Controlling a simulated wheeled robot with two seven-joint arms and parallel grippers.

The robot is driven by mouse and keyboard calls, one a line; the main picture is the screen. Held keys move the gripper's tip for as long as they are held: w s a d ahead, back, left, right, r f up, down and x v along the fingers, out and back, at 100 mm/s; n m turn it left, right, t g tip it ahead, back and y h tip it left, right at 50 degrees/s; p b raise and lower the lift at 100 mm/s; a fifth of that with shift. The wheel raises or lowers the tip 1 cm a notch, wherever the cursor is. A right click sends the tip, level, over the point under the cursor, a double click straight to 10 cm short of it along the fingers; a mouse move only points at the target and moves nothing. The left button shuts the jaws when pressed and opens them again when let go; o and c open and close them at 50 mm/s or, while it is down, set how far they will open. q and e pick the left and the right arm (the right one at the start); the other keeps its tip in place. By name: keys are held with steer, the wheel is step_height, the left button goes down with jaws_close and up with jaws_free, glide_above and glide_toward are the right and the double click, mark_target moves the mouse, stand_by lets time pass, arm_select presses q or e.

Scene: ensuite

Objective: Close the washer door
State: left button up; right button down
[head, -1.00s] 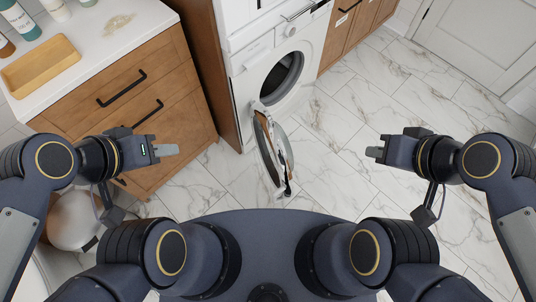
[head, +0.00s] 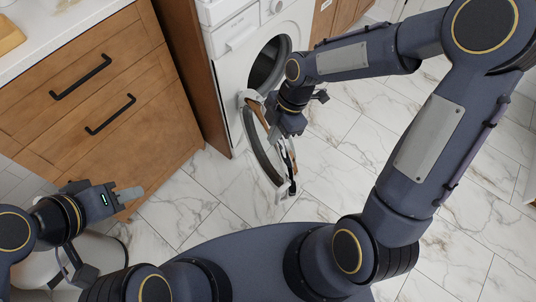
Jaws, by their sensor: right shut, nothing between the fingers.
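The white washer (head: 229,75) stands at the top middle, its dark drum opening (head: 266,62) partly hidden by my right arm. Its round washer door (head: 262,153) is open and swung out towards me, hinged at the opening's left side. My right gripper (head: 286,136) is shut and empty, over the upper part of the door. It hides some of the door, and I cannot tell whether it touches it. My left gripper (head: 130,193) is at the left, apart from the door, near the drawer cabinet's lower corner. Its finger gap is not clear from this angle.
A wooden drawer cabinet (head: 130,75) with black handles and a white top stands left of the washer. A wooden side panel (head: 187,60) stands close to the washer's left side. Marble-tiled floor (head: 185,205) is clear between the cabinet and the door.

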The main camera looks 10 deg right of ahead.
mark_target(276, 151)
steer(key=w+b+x, duration=0.1)
steer(key=b+x, duration=0.2)
steer(key=x, duration=0.8)
steer(key=shift+d+r, duration=0.25)
steer(key=shift+d, duration=0.75)
steer(key=shift+d+r, duration=0.25)
steer(key=shift+d, duration=0.8)
